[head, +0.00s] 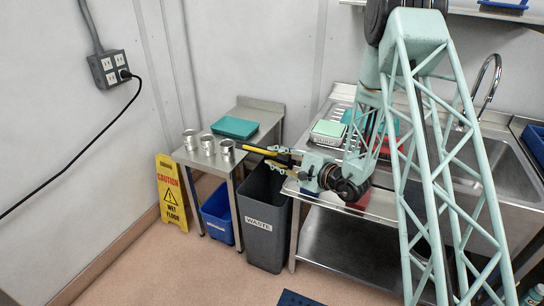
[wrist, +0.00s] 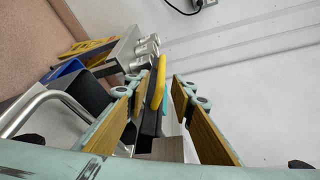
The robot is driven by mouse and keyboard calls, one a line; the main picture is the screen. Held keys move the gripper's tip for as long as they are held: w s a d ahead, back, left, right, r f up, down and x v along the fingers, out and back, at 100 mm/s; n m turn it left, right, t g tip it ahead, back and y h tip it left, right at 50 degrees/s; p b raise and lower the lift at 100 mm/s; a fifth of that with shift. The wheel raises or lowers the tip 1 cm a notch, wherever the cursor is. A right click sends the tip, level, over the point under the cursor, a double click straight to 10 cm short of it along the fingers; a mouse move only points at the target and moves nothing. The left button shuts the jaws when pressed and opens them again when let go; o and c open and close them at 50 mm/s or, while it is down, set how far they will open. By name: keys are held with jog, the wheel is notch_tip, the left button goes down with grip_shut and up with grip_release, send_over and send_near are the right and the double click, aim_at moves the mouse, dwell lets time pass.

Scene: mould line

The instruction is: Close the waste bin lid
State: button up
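The grey waste bin (head: 263,228), labelled WASTE, stands on the floor between the small side table and the sink bench. Its top is uncovered and the dark inside shows. In the wrist view a dark, narrow part with a bright yellow edge (wrist: 157,84) lies between my fingers; it looks like the raised lid seen nearly edge-on, but I cannot be sure. My gripper (head: 281,158) is above the bin's rear right, pointing left. It also shows in the wrist view (wrist: 158,110), with its fingers apart and visible gaps beside the dark part.
The side table (head: 243,113) holds several metal cups (head: 208,143) and a teal tray (head: 235,128). A blue bin (head: 217,215) stands under it, beside a yellow wet-floor sign (head: 171,193). The sink bench (head: 330,205) is close on the right. Floor in front is mostly clear.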

jog(key=f+v, duration=0.1)
jog(key=v, duration=0.5)
jog(key=shift+s, duration=0.25)
dwell(0.7)
jog(key=shift+d, duration=0.1)
dwell(0.5)
jog(key=shift+v, duration=6)
jog(key=shift+c, duration=0.8)
